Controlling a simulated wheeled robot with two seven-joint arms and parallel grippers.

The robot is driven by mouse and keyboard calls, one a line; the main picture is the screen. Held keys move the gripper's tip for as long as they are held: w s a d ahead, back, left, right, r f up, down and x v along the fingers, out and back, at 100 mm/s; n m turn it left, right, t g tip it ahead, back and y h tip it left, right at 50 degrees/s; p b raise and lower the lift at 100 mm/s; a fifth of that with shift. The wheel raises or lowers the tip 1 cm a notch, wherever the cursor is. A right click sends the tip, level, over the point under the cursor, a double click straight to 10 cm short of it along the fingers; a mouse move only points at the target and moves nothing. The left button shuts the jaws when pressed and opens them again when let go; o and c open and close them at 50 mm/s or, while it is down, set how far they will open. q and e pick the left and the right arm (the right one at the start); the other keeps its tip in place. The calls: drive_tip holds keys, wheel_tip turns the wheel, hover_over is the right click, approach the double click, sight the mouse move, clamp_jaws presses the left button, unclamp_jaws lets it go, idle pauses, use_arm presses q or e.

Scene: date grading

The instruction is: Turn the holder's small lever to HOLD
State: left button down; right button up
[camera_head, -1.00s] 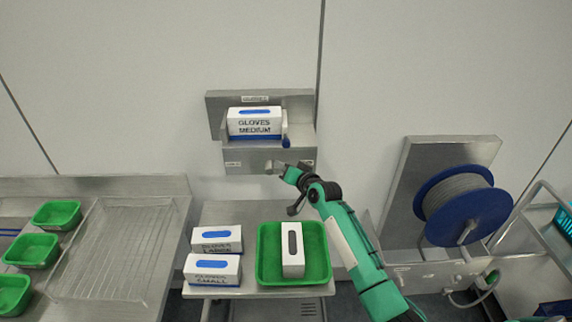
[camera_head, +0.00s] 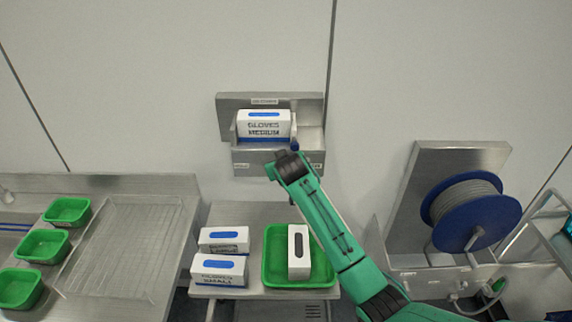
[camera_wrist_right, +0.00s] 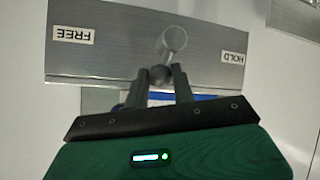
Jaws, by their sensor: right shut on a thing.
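The glove holder (camera_head: 310,160) is a grey metal tray on the wall with a GLOVES MEDIUM box (camera_head: 264,124) in it. In the right wrist view its front plate (camera_wrist_right: 110,60) appears upside down, with a FREE label (camera_wrist_right: 73,35) at left and a HOLD label (camera_wrist_right: 234,57) at right. The small grey lever (camera_wrist_right: 174,39) has a round part between the labels, pointing squarely at neither. My right gripper (camera_wrist_right: 160,78) is shut on the lever's lower end in that view. In the head view my right gripper (camera_head: 284,158) hides the lever. My left gripper is out of view.
Below stand two more glove boxes (camera_head: 219,268) and a green tray (camera_head: 325,278) holding a white box (camera_head: 298,250). A blue cable reel (camera_head: 475,215) hangs at right. Several green trays (camera_head: 68,210) and a wire rack (camera_head: 125,240) lie at left.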

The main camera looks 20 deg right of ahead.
drive_tip(key=w+a+f+n+h+b, duration=0.1)
drive_tip(key=a+f+n+h+b, duration=0.4)
drive_tip(key=n+h+b, duration=0.4)
drive_tip(key=shift+w+a+f+n+h, duration=0.2)
drive_tip(key=shift+w+a+n+h, duration=0.35)
drive_tip(key=shift+n+h, duration=1.3)
drive_tip(key=shift+s+a, duration=0.15)
drive_tip(key=o, duration=1)
